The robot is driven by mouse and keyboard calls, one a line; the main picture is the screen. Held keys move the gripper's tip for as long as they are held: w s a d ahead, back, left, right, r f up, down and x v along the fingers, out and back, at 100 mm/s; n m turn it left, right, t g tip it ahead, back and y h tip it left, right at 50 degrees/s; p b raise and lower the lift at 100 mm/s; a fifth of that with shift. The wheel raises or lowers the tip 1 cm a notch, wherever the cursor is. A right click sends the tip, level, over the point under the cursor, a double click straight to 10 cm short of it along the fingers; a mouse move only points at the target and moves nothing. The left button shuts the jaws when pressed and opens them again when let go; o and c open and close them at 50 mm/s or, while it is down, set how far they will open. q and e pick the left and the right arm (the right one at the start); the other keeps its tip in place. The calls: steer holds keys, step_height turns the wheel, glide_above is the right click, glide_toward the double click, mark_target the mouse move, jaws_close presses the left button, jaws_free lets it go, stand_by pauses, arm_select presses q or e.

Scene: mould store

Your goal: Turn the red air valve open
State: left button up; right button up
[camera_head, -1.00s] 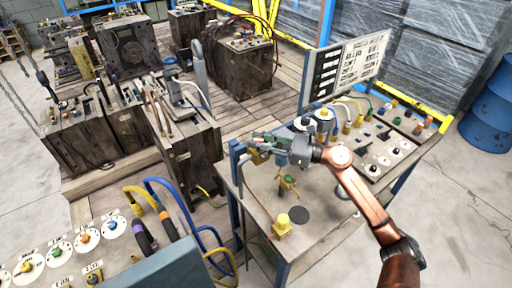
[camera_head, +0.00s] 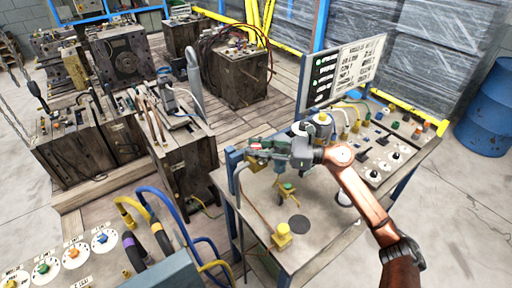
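My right gripper (camera_head: 257,156) is over the left rear corner of the metal bench (camera_head: 322,250), its copper-coloured arm reaching in from the lower right. The fingers are at a small fitting there, where a little red shows; I cannot make out the red air valve clearly or how its handle is turned, because the gripper covers it. Whether the fingers are shut on it is too small to tell. A green-handled valve (camera_head: 287,187) stands on the bench just in front of the gripper. My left gripper is out of view.
A yellow block (camera_head: 281,236) and a dark disc (camera_head: 299,224) are on the bench front. A board (camera_head: 345,68) with green lights stands behind, beside a knob panel (camera_head: 385,150). Another dial panel (camera_head: 70,262) with hoses is lower left. Wooden-looking mould blocks (camera_head: 180,158) stand left.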

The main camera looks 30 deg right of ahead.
steer(key=o, duration=0.3)
steer(key=v, duration=1.2)
